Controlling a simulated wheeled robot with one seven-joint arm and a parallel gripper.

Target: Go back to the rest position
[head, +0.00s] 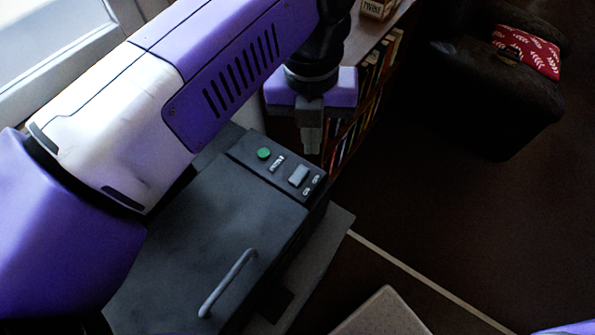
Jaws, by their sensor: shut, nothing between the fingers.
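My gripper (311,146) hangs pointing down at the end of my purple and white arm. Its grey fingers are together with nothing between them. It is in the upper middle of the head view, in front of the bookshelf and past the far right corner of a dark box-shaped machine (190,235). The fingertips look apart from the machine's control panel. A grey bar handle (228,283) is on the machine's front part.
A bookshelf (372,75) with several books stands behind my gripper, with a box (377,8) on top. A dark armchair (490,100) with a red patterned cushion (527,50) is at upper right. A pale block-like surface (384,316) is at the bottom. Dark floor lies open at right.

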